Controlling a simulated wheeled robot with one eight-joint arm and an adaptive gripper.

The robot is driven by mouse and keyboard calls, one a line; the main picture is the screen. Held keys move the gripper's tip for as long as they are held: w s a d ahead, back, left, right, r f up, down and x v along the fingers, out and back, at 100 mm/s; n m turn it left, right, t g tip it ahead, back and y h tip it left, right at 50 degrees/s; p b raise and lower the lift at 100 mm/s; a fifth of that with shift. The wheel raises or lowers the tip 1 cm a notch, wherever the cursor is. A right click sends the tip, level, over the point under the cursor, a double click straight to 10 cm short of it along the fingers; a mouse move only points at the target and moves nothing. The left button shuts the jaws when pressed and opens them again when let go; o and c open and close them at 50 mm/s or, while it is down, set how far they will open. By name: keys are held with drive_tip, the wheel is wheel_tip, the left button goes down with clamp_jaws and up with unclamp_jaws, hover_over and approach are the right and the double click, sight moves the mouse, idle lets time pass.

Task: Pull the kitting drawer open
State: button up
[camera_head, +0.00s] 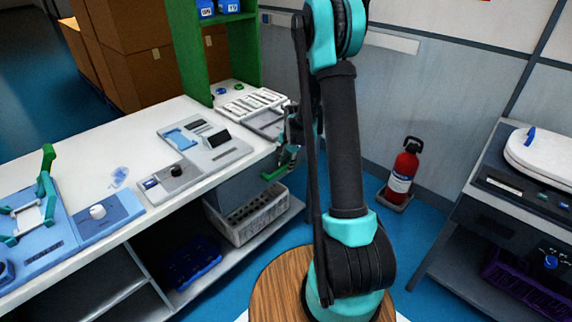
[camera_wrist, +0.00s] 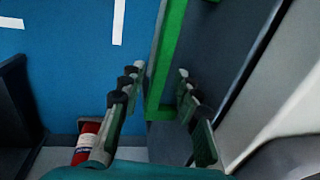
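The kitting drawer (camera_head: 240,188) is a dark grey unit under the right end of the white bench. Its green handle (camera_head: 277,172) stands out near the bench's corner. In the wrist view the handle is a green bar (camera_wrist: 172,42) running down the middle, with a dark grey face (camera_wrist: 228,35) beside it. My gripper (camera_head: 290,145) is at the handle, partly hidden by my arm. In the wrist view my gripper (camera_wrist: 159,75) is open, with one finger on each side of the green bar. A gap shows between the bar and the fingers.
A light grey crate (camera_head: 250,215) sits on the shelf below the drawer. A red fire extinguisher (camera_head: 403,175) stands on the floor to the right by the wall. A side table (camera_head: 480,215) is at the far right.

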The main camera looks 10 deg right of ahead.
clamp_jaws()
idle(0.4)
